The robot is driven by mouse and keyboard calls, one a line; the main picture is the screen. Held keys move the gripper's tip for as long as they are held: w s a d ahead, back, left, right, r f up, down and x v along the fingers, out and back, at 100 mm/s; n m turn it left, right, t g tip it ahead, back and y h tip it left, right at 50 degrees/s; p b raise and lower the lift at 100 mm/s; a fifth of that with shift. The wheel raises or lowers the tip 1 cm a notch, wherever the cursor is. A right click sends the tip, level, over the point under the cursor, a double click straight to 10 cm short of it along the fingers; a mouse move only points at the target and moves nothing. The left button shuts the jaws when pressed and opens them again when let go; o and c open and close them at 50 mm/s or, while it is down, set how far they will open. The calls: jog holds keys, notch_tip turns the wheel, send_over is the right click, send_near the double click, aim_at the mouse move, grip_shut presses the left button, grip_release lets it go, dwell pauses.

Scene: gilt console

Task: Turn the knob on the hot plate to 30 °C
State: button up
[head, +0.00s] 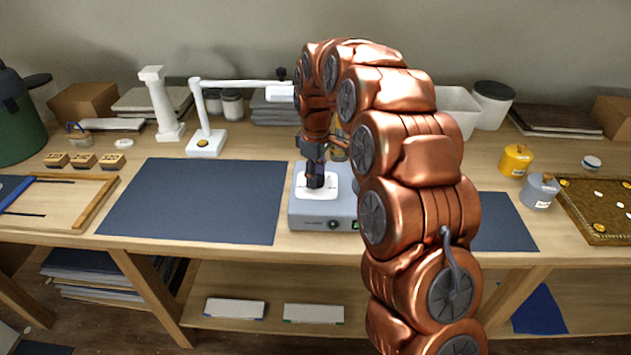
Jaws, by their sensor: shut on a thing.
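The hot plate (296,212) is a grey-blue box on the table, just left of my arm in the head view. It has a white panel (304,193) on its top, a small dark round fitting (333,224) on its front and a green light (355,224) beside that. My gripper (315,183) points down onto the white panel and is shut on the knob, which its dark fingers almost wholly hide. The knob's pointer and any scale marks cannot be read. My arm covers the right part of the hot plate.
A dark mat (195,200) lies left of the hot plate, and another (503,222) lies to the right behind my arm. A white stand with an arm (206,142) is behind left.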

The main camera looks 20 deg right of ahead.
jog(key=m+b, duration=0.2)
jog(key=m, duration=0.2)
jog(key=shift+d+f+m+b, duration=0.1)
jog(key=shift+m+b, duration=0.2)
jog(key=shift+w+m+b, duration=0.1)
jog(key=shift+m+b, duration=0.75)
jog(key=shift+m, duration=1.45)
jog(key=o, duration=1.1)
jog(key=shift+d, duration=0.1)
jog(key=shift+o, duration=0.2)
notch_tip(320, 180, up, 12)
